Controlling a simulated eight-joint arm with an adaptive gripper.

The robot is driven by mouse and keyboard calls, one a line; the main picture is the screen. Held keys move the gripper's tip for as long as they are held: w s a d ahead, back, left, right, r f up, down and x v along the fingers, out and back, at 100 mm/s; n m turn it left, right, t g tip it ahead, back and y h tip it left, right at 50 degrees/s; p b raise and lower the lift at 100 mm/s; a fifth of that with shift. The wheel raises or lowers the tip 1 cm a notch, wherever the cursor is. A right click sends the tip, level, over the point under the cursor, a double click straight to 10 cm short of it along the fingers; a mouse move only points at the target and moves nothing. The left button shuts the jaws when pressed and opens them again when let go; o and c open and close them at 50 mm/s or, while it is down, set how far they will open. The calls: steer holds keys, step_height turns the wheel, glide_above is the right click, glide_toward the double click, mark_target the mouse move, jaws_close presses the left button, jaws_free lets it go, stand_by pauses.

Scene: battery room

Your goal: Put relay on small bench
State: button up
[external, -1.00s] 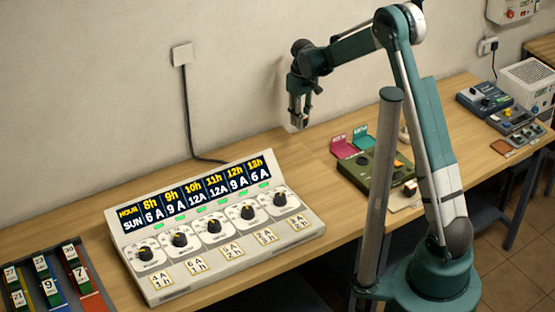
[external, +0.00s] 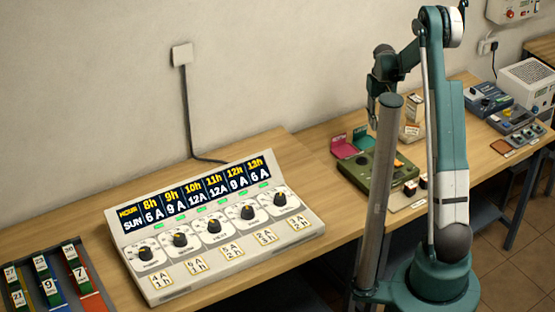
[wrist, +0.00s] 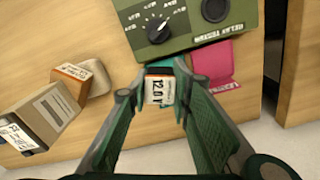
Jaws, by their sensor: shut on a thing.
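My gripper (wrist: 158,90) is shut on a small relay (wrist: 159,89) with a white label reading 12.0V and an orange edge. The relay is between the fingertips, in front of the teal pad in the wrist view. In the external view my gripper (external: 374,112) hangs above the bench's rear part, partly behind the grey column; the relay cannot be made out there. A small wooden bench or table (external: 541,46) shows at the far upper right; I cannot tell for sure whether it is the small bench.
The green relay tester (external: 376,175) stands on the long bench (external: 330,165), with a pink pad (external: 341,147) and teal pad (external: 363,139) behind it. Boxes (wrist: 45,115) lie left in the wrist view. A dial panel (external: 215,225) stands left. A gap shows between two wooden tops (wrist: 303,65).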

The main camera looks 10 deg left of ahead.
steer(key=d+f+m, duration=0.1)
steer(key=d+m, duration=0.1)
steer(key=d, duration=1.1)
steer(key=d+f+m+b, duration=0.1)
steer(key=d+f+m, duration=0.1)
steer(key=d, duration=1.2)
steer(key=shift+d+m, duration=0.25)
steer(key=shift+m, duration=0.35)
steer(key=shift+f, duration=0.1)
steer(key=s+a, duration=0.3)
steer(key=s, duration=0.1)
steer(key=s+a+n, duration=0.1)
steer(key=s+a, duration=0.3)
steer(key=s, duration=0.1)
steer(key=s+a+n, duration=0.1)
steer(key=s+a, duration=0.2)
steer(key=s, duration=0.1)
steer(key=shift+s+a+r, duration=0.15)
steer(key=shift+a+r, duration=0.15)
steer(key=shift+a, duration=0.05)
steer(key=s+a+n, duration=0.1)
steer(key=s+a, duration=0.2)
steer(key=s, duration=0.5)
steer(key=s+a+n, duration=0.1)
steer(key=s+a, duration=0.2)
steer(key=s, duration=0.6)
steer(key=shift+s+a+f+n, duration=0.2)
steer(key=shift+s+n, duration=0.05)
steer(key=shift+n, duration=0.05)
steer(key=shift+f, duration=0.15)
